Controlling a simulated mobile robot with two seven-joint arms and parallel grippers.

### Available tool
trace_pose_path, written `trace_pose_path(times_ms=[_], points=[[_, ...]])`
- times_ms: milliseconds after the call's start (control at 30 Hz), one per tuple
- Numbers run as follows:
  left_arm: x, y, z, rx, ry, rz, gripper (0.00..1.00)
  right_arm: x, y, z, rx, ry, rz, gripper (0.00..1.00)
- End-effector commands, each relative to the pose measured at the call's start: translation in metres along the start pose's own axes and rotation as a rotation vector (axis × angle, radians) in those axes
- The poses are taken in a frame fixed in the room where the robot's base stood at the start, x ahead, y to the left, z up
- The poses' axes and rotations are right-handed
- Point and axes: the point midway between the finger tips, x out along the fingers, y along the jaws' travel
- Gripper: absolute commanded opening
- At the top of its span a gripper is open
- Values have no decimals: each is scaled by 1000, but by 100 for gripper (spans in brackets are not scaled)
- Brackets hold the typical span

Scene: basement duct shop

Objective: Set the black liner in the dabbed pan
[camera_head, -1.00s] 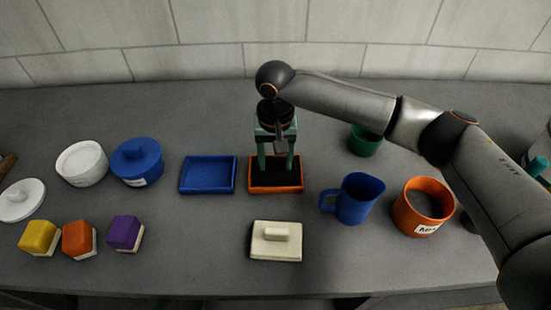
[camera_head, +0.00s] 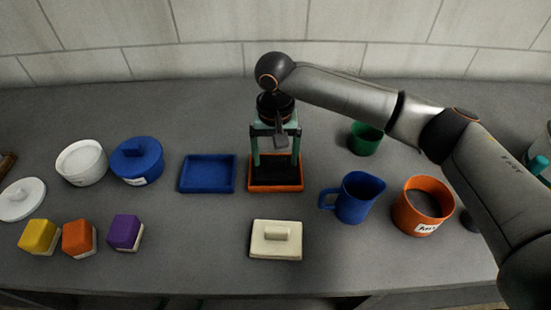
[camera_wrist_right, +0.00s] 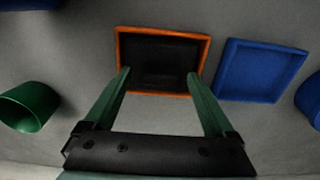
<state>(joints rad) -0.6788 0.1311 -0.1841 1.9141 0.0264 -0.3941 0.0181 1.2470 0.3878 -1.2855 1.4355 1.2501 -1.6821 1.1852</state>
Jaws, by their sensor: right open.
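The black liner (camera_head: 275,178) lies inside the orange pan (camera_head: 275,189) at the middle of the bench. In the right wrist view the liner (camera_wrist_right: 160,62) looks flat and covers the floor of the orange pan (camera_wrist_right: 119,60). No dabs show; the pan floor is hidden under it. My right gripper (camera_head: 275,164) is open above the pan, fingers pointing down, one toward each side. It also shows in the right wrist view (camera_wrist_right: 158,73) with nothing between its fingers. My left gripper is not in view.
A blue tray (camera_head: 208,174) stands just left of the pan. A cream block with a handle (camera_head: 276,240) lies in front. A blue jug (camera_head: 354,198), orange pot (camera_head: 423,206) and green cup (camera_head: 366,138) stand right. Lidded pots and coloured blocks are at left.

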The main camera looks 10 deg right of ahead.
Motion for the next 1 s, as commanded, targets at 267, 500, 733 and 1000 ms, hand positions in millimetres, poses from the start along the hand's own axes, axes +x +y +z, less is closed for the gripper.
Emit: trace_pose_path(times_ms=[267,500,733,1000], points=[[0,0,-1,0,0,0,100,-62,-1,-1,0,4,-3,89],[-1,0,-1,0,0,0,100,-98,-1,0,1,1,-2,89],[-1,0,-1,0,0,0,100,-107,0,0,1,0,-1,89],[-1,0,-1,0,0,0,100,-107,0,0,1,0,-1,89]])
